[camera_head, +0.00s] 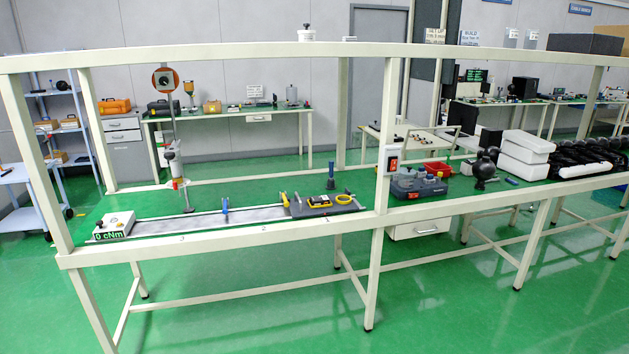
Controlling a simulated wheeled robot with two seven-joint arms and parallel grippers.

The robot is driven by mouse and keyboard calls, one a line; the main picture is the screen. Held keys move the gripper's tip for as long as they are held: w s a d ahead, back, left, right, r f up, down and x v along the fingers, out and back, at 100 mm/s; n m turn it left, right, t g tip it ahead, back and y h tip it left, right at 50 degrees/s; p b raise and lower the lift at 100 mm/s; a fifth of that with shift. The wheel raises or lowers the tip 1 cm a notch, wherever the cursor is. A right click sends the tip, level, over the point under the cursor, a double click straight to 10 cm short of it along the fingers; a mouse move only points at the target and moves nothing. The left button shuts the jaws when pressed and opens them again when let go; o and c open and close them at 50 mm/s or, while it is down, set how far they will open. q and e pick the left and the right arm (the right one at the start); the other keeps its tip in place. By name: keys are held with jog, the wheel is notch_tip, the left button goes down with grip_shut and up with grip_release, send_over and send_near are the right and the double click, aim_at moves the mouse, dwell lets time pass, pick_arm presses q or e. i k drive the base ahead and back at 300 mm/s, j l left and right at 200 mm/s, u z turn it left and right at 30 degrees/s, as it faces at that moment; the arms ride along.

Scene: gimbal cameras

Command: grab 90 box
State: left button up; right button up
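A small white box (113,224) with a dark label reading "0 cNm" stands at the left end of the long bench; I cannot make out a 90 on it. No other box with a readable 90 shows. White stacked boxes (525,154) stand at the right part of the bench, with no readable marking. Neither of my grippers is in view.
The white-framed bench (230,241) crosses the view, with a post (385,150) and top rail. It bears a tool tray (322,205), a stand (178,175), a grey-blue case (418,185) and black parts (580,160). Green floor (240,325) in front is clear.

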aim_at(317, 199)
jog(key=i+j+u, duration=0.15)
jog(key=i+u, duration=0.2)
jog(key=i, duration=0.2)
jog(key=i+u, duration=0.4)
jog(key=i, duration=0.15)
jog(key=i+l+u, duration=0.15)
jog(key=i+u, duration=0.2)
jog(key=i, duration=0.15)
jog(key=i+z, duration=0.1)
jog(key=i, duration=0.25)
jog(key=i+j+z, duration=0.1)
jog(key=i, duration=0.2)
jog(key=i+j+z, duration=0.1)
jog(key=z, duration=0.3)
jog(key=i+j+z, duration=0.1)
jog(key=z, duration=0.3)
jog(key=j+z, duration=0.25)
jog(key=z, duration=0.2)
jog(key=i+j+z, duration=0.1)
jog(key=j+z, duration=0.15)
jog(key=z, duration=0.15)
